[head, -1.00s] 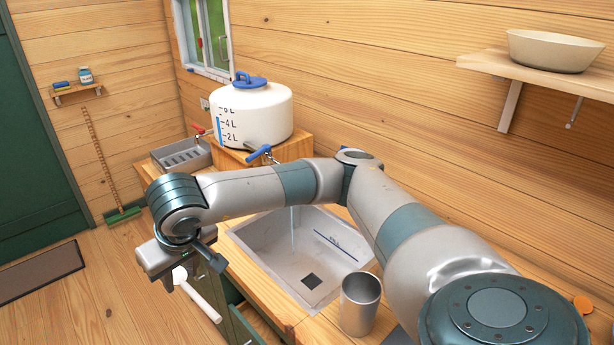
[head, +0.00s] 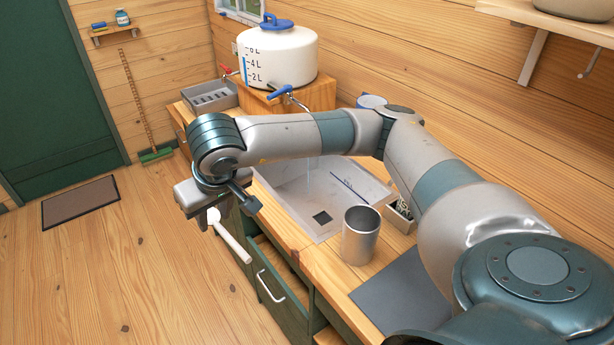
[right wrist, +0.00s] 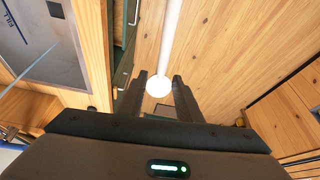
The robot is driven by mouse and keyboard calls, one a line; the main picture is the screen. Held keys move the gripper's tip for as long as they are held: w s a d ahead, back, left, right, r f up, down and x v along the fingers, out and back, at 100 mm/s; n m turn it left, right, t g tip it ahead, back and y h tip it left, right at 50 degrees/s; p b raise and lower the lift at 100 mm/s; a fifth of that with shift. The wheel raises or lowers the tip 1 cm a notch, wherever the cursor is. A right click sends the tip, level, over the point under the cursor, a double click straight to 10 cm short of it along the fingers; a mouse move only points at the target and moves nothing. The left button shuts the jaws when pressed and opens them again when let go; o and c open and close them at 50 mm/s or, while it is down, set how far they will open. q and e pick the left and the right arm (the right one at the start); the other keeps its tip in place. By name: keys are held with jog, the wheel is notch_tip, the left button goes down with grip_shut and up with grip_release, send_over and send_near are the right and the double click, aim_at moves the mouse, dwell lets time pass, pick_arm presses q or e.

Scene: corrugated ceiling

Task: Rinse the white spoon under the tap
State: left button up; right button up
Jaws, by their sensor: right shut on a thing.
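My right gripper (head: 207,213) hangs in front of the counter, left of the sink, shut on the white spoon (head: 234,240). The spoon slants down to the right over the floor. In the right wrist view, a round white end (right wrist: 158,86) sits between the fingers and the long white shaft (right wrist: 170,35) runs away from them. The white water tank (head: 277,58) has a tap with a blue handle (head: 279,92). My right arm hides part of the sink and tap outlet. My left gripper is out of view.
A metal cup (head: 361,236) stands on the counter by the sink's near edge, with a dark mat (head: 402,292) beside it. A grey tray (head: 209,98) is left of the tank. A drawer (head: 270,268) stands open below the sink.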

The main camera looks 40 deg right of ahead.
jog(key=shift+d, duration=0.15)
jog(key=shift+w+d+f+p, duration=0.1)
jog(key=shift+w+d+p, duration=0.1)
jog(key=shift+p, duration=0.1)
jog(key=d+f+m+h+p, duration=0.1)
jog(key=d+f+m+p, duration=0.2)
jog(key=d, duration=1)
jog(key=w+d+f+m+h+p, duration=0.1)
jog(key=d+f+m+p, duration=0.2)
jog(key=d, duration=0.9)
jog(key=shift+w+d+m+g+p, duration=0.2)
jog(key=shift+d+m+g+p, duration=0.2)
jog(key=shift+p, duration=0.1)
jog(key=shift+w, duration=0.15)
jog(key=w+d+f+b, duration=0.2)
jog(key=w+d+b, duration=0.3)
jog(key=w+d, duration=0.4)
jog(key=shift+d+f+h, duration=0.3)
jog(key=shift+d+f, duration=0.1)
jog(key=shift+d, duration=0.2)
